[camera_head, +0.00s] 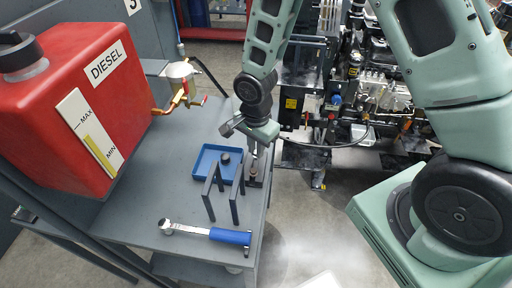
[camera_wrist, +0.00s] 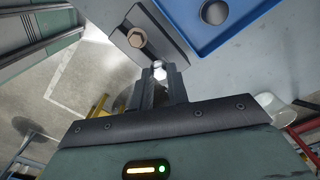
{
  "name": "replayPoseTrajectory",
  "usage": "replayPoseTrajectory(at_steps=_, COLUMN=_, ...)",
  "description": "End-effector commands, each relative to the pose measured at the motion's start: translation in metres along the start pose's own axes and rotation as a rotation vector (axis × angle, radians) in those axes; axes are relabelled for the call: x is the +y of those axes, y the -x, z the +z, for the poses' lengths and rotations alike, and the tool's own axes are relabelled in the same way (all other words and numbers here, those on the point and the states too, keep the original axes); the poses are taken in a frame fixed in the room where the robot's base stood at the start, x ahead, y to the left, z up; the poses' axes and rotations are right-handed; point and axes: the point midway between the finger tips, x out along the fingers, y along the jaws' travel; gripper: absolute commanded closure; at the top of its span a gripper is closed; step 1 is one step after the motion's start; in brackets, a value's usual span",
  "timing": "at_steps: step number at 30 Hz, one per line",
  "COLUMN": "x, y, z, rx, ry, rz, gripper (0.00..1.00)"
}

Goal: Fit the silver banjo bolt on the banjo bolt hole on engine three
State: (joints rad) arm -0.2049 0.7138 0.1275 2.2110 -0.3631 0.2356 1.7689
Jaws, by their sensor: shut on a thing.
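My gripper (camera_head: 256,158) is over the right edge of the grey bench, pointing down. In the wrist view its fingers (camera_wrist: 158,88) are shut on the silver banjo bolt (camera_wrist: 159,70), whose bright hex head shows between the tips. The bolt is close to a dark block (camera_wrist: 163,35); I cannot tell whether it still touches it. A copper-coloured bolt (camera_wrist: 137,38) sits in that block. The block also shows in the head view (camera_head: 254,183). An engine (camera_head: 350,95) stands behind the bench at the right, partly hidden by my arm. I cannot make out its banjo bolt hole.
On the bench (camera_head: 140,215) are a blue tray (camera_head: 203,174) with a dark round part (camera_head: 225,158), two dark upright plates (camera_head: 224,192) and a blue-handled wrench (camera_head: 205,231). A red diesel tank (camera_head: 75,110) with a valve stands at left. Open floor separates bench and engine.

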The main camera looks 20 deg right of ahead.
Motion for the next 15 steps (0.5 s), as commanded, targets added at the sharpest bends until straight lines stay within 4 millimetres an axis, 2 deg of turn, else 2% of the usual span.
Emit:
replayPoseTrajectory(at_steps=1, x=0.0, y=0.007, z=0.0, rx=0.0, ry=0.0, rz=-0.001, gripper=1.0)
replayPoseTrajectory(at_steps=15, x=0.0, y=0.042, z=0.0, rx=0.0, ry=0.0, rz=0.0, gripper=1.0)
